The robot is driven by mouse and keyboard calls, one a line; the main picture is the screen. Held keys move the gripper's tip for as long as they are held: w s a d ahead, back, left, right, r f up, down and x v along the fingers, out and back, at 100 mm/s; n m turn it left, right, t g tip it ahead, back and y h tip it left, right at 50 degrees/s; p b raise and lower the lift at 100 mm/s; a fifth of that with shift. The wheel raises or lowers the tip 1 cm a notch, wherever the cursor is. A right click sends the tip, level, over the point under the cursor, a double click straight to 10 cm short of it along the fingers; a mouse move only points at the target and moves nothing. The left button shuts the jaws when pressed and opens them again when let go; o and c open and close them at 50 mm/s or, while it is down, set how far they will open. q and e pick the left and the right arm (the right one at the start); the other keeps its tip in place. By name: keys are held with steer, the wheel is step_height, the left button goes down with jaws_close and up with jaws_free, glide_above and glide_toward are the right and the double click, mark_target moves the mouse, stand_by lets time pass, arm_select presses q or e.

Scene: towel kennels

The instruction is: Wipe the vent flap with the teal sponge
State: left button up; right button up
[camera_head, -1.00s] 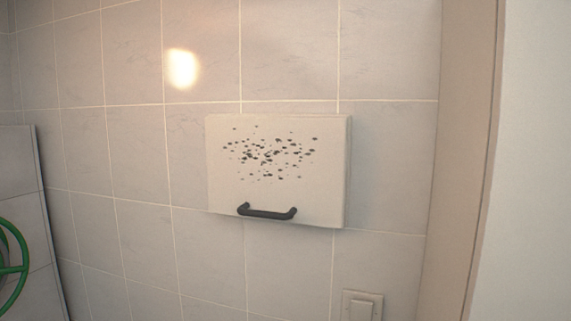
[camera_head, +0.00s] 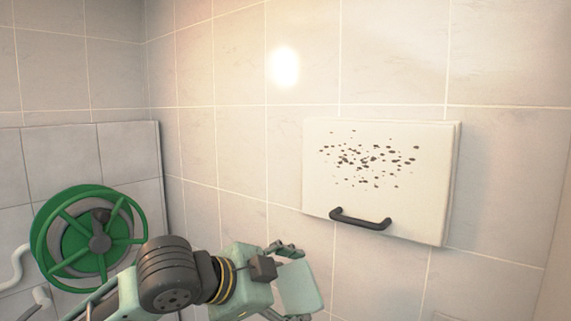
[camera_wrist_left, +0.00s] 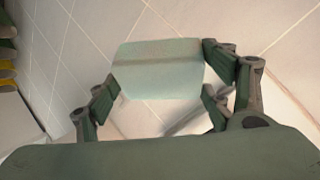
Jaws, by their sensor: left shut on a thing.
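The vent flap (camera_head: 430,205) is a pale square panel on the tiled wall, right of centre in the head view. Dark specks (camera_head: 368,158) are scattered over its upper middle, and a dark bar handle (camera_head: 360,220) sits at its lower edge. My left gripper (camera_head: 290,280) is below and left of the flap, apart from it. It is shut on the teal sponge (camera_head: 299,287), a pale teal block. In the left wrist view the sponge (camera_wrist_left: 158,70) sits between the fingers. My right gripper is not in view.
A green hose reel (camera_head: 45,245) with a spoked wheel is on the left, in front of a lower tiled wall section (camera_head: 60,155). A pale pipe (camera_head: 18,262) shows at the far left edge. The wall around the flap is clear.

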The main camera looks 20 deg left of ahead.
arm_select(q)
steer(key=w+a+r+m+t+h, duration=0.1)
steer(key=r+m+h, duration=0.1)
steer(key=r, duration=0.5)
steer(key=w+a+r+m+t+h+p, duration=0.1)
steer(key=r+m+h, duration=0.15)
steer(key=r, duration=0.45)
steer(key=w+a+r+m+t+h, duration=0.1)
steer(key=r+m+h, duration=0.15)
steer(key=r, duration=0.45)
steer(key=w+d+p, duration=0.2)
steer(key=w, duration=0.3)
steer(key=shift+w+d+n+p, duration=0.15)
steer(key=shift+w+n+p, duration=0.15)
steer(key=shift+n, duration=0.1)
steer(key=shift+f, duration=0.15)
steer(key=shift+w+d+p, duration=0.3)
steer(key=shift+w, duration=0.55)
steer(key=shift+s+d+p, duration=0.2)
steer(key=shift+s+d, duration=0.2)
steer(key=shift+d, duration=0.45)
steer(key=shift+s+d+p, duration=0.15)
steer(key=shift+s+d, duration=0.2)
steer(key=shift+d, duration=0.5)
